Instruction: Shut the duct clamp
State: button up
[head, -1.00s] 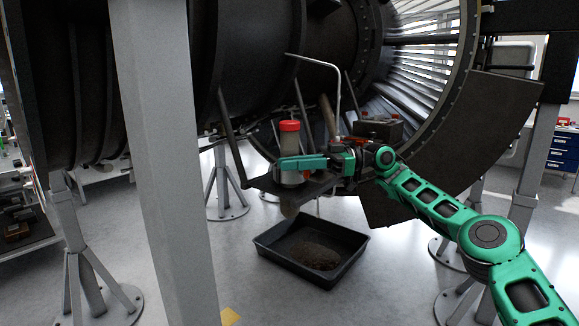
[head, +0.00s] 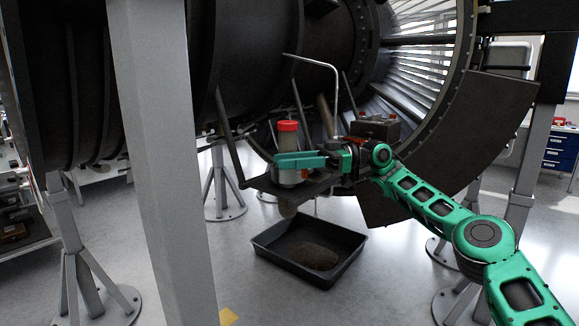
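My gripper (head: 290,163) is at the end of my green arm, low under the dark engine (head: 260,70). Its green finger lies across a pale canister with a red cap (head: 288,126), which stands on a small dark shelf (head: 262,185). I cannot tell whether the fingers are open or shut, or whether they touch the canister. I cannot make out the duct clamp for certain; part of the area is hidden behind my gripper and wrist.
A black tray (head: 262,247) with dark debris lies on the floor below the shelf. A grey post (head: 160,150) stands close at the left. A thin bent pipe (head: 334,85) runs above my wrist. Grey stands (head: 220,190) hold the engine. Curved dark panels hang at the right.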

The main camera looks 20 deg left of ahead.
jog(key=s+a+r, duration=0.5)
jog(key=s+r, duration=0.5)
jog(key=shift+a+r, duration=0.15)
jog(key=shift+a, duration=0.2)
dwell(0.5)
jog(key=shift+c, duration=0.2)
